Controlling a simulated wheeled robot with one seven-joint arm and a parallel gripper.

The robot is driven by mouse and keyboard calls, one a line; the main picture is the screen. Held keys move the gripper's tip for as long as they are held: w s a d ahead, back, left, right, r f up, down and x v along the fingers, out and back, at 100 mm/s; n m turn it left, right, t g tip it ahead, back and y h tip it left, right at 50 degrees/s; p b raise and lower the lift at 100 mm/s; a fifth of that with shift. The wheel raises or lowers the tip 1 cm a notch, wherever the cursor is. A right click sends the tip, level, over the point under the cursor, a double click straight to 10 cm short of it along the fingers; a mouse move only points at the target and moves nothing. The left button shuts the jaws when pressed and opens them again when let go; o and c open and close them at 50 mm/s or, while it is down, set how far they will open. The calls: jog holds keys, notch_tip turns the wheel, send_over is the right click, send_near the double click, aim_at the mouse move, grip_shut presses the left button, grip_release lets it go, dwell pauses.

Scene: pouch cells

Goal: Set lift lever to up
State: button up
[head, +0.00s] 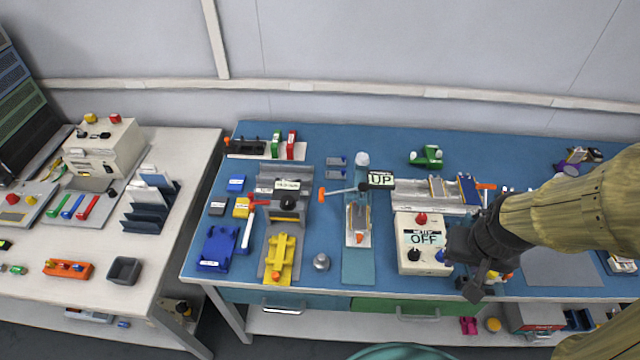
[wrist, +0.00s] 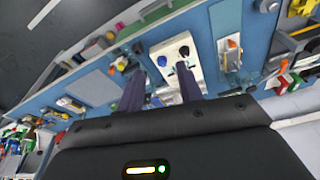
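A lever with an orange knob (head: 322,195) lies almost level in the head view, its thin rod running right to a pivot beside a black-and-white "UP" sign (head: 380,178). That fixture seems to show in the wrist view too (wrist: 231,66), but I cannot make out the lever there. My gripper (head: 473,289) is well to the right of the lever and nearer the table's front edge.
A white control box (head: 409,264) with an "OFF" display and knobs stands between my gripper and the lever fixture. A grey press with a red handle (head: 262,204) and a yellow part (head: 281,258) stand left of the lever.

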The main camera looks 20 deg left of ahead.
dwell(0.3)
jog(key=w+a+f+m+t+y+b, duration=0.2)
jog(key=w+a+f+t+b, duration=0.3)
jog(key=a, duration=0.4)
jog(key=w+a+f+m+t+y+b, duration=0.1)
jog(key=w+a+f+m+t+b, duration=0.1)
jog(key=w+a+f+b, duration=0.4)
jog(key=s+a+f+m+t+b, duration=0.1)
jog(key=s+a+t+b, duration=0.1)
jog(key=a+b, duration=0.2)
jog(key=s+a+f+m+t+b, duration=0.2)
jog(key=a+b, duration=0.2)
jog(key=a, duration=0.2)
jog(key=s+a+f+m+t+y+b, duration=0.1)
jog(key=s+a+f+t+b, duration=0.1)
jog(key=a+t+b, duration=0.1)
jog(key=shift+s+a+m+b, duration=0.15)
jog(key=shift+s+a+b, duration=0.05)
jog(key=shift+a+b, duration=0.25)
jog(key=shift+s+a+m+b, duration=0.15)
jog(key=shift+a+b, duration=0.15)
jog(key=shift+a, duration=0.15)
jog(key=shift+s+a+r+t, duration=0.15)
jog(key=shift+s+r+t, duration=0.15)
jog(key=shift+s+t, duration=0.15)
jog(key=shift+w, duration=0.1)
jog(key=shift+w, duration=0.1)
